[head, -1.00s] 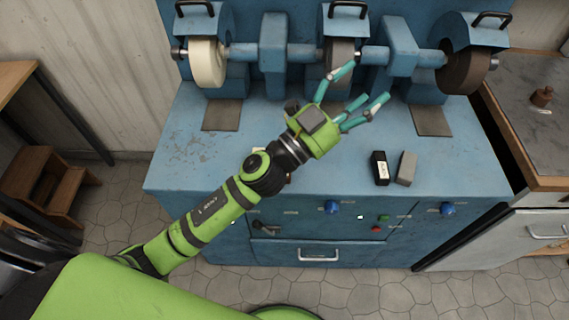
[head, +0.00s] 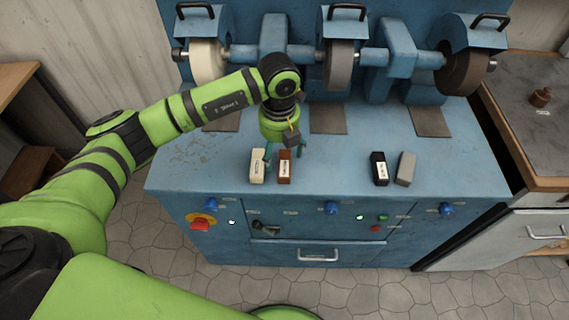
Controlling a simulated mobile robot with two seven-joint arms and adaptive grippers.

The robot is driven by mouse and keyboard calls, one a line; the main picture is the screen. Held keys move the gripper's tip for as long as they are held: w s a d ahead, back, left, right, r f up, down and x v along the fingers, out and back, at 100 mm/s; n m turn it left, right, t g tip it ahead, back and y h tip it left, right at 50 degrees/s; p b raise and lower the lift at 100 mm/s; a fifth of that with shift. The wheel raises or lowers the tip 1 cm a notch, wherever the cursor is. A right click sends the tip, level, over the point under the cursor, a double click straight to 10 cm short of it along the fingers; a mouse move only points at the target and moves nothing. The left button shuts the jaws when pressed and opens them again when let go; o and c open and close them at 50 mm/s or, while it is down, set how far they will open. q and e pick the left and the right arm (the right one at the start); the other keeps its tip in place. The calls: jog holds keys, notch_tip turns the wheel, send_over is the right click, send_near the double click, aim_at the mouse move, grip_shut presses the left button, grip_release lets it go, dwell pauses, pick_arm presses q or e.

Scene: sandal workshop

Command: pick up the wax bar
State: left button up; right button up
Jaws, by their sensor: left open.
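Several small bars lie on the blue machine's top: a cream bar (head: 258,168) and a brown bar (head: 285,170) side by side, and a black bar (head: 379,168) beside a grey bar (head: 405,168) further right. Their labels are too small to read, so I cannot tell by label which is the wax bar. My left gripper (head: 284,156) points down, open, just above and behind the cream and brown bars. Its teal fingers are partly hidden by its own body. I cannot tell whether it touches either bar. My right gripper is not in view.
The blue grinding machine (head: 335,185) has wheels along its back: a cream wheel (head: 207,62), a grey wheel (head: 341,65) and a dark brown wheel (head: 465,72). Knobs and a red button (head: 200,224) are on its front. The top between the bar pairs is clear.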

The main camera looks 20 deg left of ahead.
aim_at(281, 169)
pick_arm(q)
jog(key=f+p, duration=0.1)
jog(key=f, duration=0.1)
jog(key=f+p, duration=0.1)
jog(key=f, duration=0.1)
jog(key=shift+s+d+f, duration=0.2)
jog(key=shift+f, duration=0.75)
jog(key=c, duration=1.3)
